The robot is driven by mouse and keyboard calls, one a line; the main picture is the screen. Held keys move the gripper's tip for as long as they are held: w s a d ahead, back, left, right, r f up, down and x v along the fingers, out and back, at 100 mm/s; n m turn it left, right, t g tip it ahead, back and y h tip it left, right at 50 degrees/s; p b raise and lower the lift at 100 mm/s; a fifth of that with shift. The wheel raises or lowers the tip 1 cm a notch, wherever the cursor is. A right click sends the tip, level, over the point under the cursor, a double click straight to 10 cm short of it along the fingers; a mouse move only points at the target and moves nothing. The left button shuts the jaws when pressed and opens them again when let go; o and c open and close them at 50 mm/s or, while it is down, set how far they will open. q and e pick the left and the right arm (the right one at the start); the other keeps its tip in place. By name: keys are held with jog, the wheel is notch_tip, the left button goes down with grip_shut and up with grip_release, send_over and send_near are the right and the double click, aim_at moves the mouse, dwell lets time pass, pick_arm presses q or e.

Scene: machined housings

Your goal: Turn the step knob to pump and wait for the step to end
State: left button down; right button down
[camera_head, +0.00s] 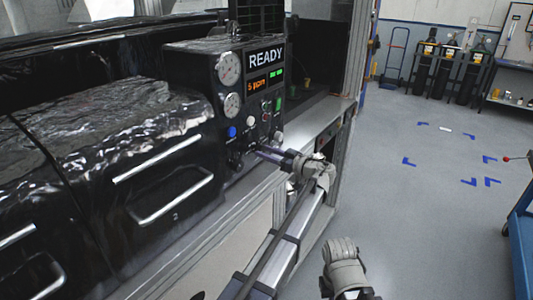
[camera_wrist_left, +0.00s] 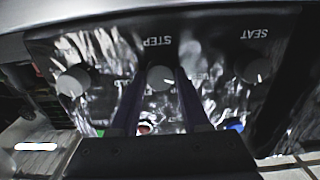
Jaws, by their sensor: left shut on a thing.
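The step knob (camera_wrist_left: 161,78) is a round pale knob in the middle of a row of three, under the upside-down STEP label in the left wrist view. My left gripper (camera_head: 258,149) reaches the lower part of the black control panel (camera_head: 246,105). In the left wrist view its two dark fingers (camera_wrist_left: 160,84) are shut on the step knob, one on each side. The knob's pointer setting is too small to read. In the head view the gripper hides the knob. The panel's display (camera_head: 266,58) reads READY, with small orange and green readouts below it.
The SEAT knob (camera_wrist_left: 257,71) and another knob (camera_wrist_left: 73,81) sit close on either side. Two round gauges (camera_head: 229,68), a blue button (camera_head: 232,132) and a green light are on the panel. Black machine drawers (camera_head: 165,160) with metal handles stand left. The floor at right is open.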

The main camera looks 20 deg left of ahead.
pick_arm(q)
jog(key=m, duration=0.4)
jog(key=shift+m, duration=2.4)
jog(key=shift+c, duration=2)
grip_release()
jog(key=shift+d, duration=0.1)
jog(key=v, duration=0.7)
jog(key=shift+s+d, duration=0.15)
jog(key=shift+d, duration=0.15)
